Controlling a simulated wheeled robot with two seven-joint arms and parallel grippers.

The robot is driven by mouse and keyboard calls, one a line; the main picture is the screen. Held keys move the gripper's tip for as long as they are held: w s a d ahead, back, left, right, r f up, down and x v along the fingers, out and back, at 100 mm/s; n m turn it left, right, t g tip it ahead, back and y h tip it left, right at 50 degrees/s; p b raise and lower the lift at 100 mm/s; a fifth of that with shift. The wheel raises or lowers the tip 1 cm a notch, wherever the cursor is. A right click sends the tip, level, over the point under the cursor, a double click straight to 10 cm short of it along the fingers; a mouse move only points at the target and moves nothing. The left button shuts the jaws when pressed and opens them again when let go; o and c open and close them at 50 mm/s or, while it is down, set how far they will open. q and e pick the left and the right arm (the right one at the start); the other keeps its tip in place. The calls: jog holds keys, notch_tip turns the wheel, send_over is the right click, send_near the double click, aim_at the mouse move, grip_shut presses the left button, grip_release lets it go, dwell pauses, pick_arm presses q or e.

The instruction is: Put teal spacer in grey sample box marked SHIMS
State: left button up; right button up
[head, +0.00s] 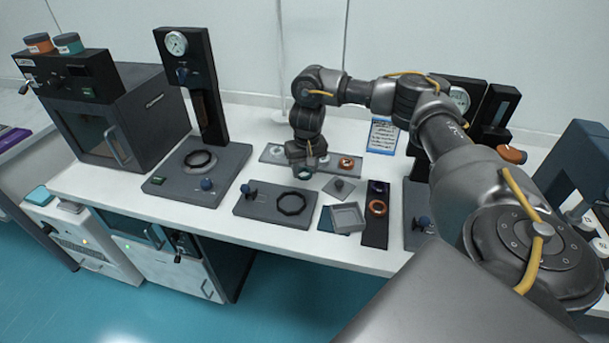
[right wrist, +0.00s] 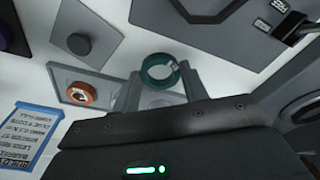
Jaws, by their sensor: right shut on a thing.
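The teal spacer (right wrist: 146,76) is a ring held between the fingers of my right gripper (right wrist: 163,88) in the right wrist view. In the head view the right gripper (head: 305,168) points down over the grey strip tray, with the teal spacer (head: 304,175) at its tips. I cannot tell how high it is above the surface. An open, empty grey box (head: 347,217) stands to the right and nearer the front edge; I cannot read any SHIMS marking on it. A grey square lid with a knob (head: 338,188) lies just behind it. My left gripper is not in view.
The strip tray (head: 272,154) holds an orange ring (head: 346,162). A dark strip (head: 374,229) with another orange ring is right of the box. A plate with a black ring (head: 265,207) is on its left. A blue-edged card (head: 382,135) is behind.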

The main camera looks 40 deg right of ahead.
aim_at(305, 172)
jog(key=shift+w+d+f, duration=0.15)
jog(key=shift+f, duration=0.35)
jog(key=shift+w+d+f+b, duration=0.15)
jog(key=shift+f+b, duration=0.4)
jog(key=shift+f, duration=1)
jog(key=shift+r, duration=0.1)
jog(key=o, duration=1)
jog(key=shift+f, duration=0.2)
jog(key=shift+o, duration=0.2)
jog(key=shift+r, duration=0.15)
